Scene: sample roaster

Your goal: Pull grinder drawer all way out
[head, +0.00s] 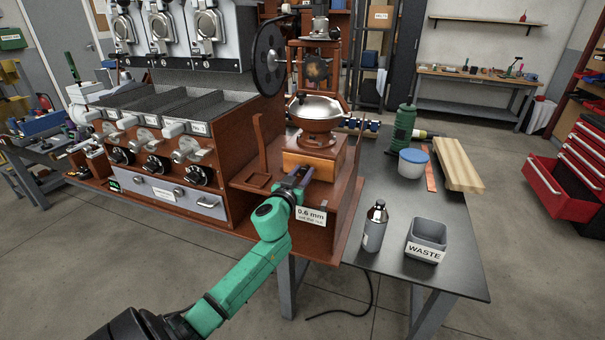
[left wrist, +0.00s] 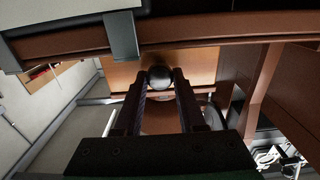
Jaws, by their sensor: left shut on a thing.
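The grinder (head: 316,125) stands on the wooden stand, with a silver bowl on top and a wheel at its side. Its drawer (head: 312,166) has a lighter orange-brown wooden front low in the base. I cannot tell how far the drawer stands out of the base. My left gripper (head: 298,176) is in front of the drawer. In the left wrist view, its two fingers (left wrist: 160,88) are shut on a dark round knob (left wrist: 160,76) on the drawer front. The inside of the drawer is hidden. My right gripper is not in view.
A label reading 0.6 mm (head: 311,216) is on the stand's front edge below my gripper. The roaster (head: 180,150) stands at left. The floor in front is free.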

